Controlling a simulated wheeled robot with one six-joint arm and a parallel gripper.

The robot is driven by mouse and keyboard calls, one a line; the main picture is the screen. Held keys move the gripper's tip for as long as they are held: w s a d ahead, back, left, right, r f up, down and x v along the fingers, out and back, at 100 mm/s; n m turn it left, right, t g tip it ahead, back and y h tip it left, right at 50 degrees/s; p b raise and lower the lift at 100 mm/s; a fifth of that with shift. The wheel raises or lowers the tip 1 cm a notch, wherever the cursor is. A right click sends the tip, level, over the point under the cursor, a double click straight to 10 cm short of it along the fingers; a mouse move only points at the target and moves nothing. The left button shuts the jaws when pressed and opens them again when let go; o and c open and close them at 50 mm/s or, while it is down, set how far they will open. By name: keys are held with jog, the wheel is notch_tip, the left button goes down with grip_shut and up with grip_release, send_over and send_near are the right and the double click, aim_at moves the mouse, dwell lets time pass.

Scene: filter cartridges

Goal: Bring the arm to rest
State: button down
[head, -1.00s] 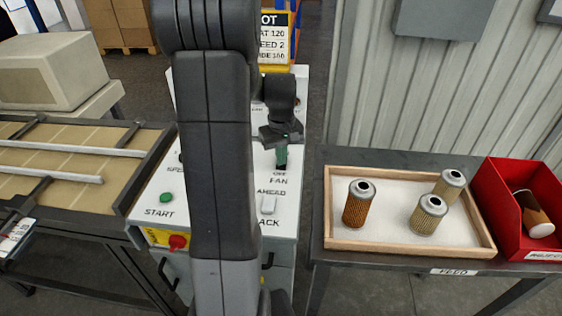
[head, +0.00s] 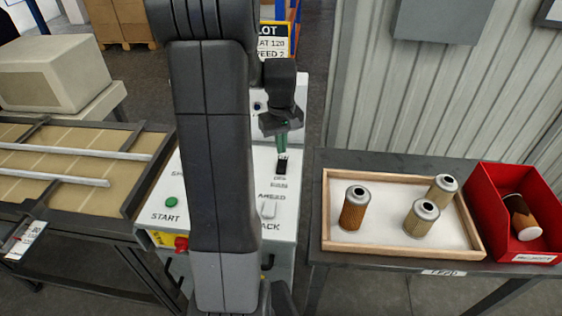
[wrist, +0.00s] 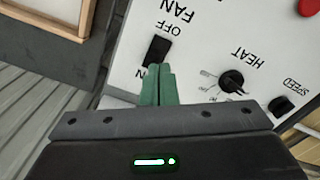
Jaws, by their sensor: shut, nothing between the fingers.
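My gripper (head: 281,141) hangs over the white control panel (head: 262,190), its green fingers together with nothing between them. In the wrist view the shut fingers (wrist: 158,84) show just beside the black fan switch (wrist: 157,51), near the words FAN and OFF. The fan switch (head: 281,166) also shows just below the fingertips in the head view. I cannot tell whether the fingers touch it. My arm hides much of the panel's left middle.
A wooden tray (head: 290,245) with three filter cartridges stands on the right table. A red bin (head: 490,222) with a brown cartridge (head: 520,215) is beside it. A conveyor (head: 70,215) is at left. The panel carries a green start button (head: 172,202), a red button (head: 181,243) and a heat knob (wrist: 231,80).

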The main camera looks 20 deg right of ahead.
aim_at(281, 169)
dwell(0.4)
notch_tip(281, 169, down, 7)
jog(key=b, duration=0.5)
jog(key=shift+b, duration=0.3)
jog(key=shift+r, duration=0.25)
notch_tip(281, 169, up, 9)
jog(key=p, duration=0.6)
jog(key=shift+f, duration=0.2)
dwell(0.7)
jog(key=shift+s+p, duration=0.1)
jog(key=shift+p, duration=0.2)
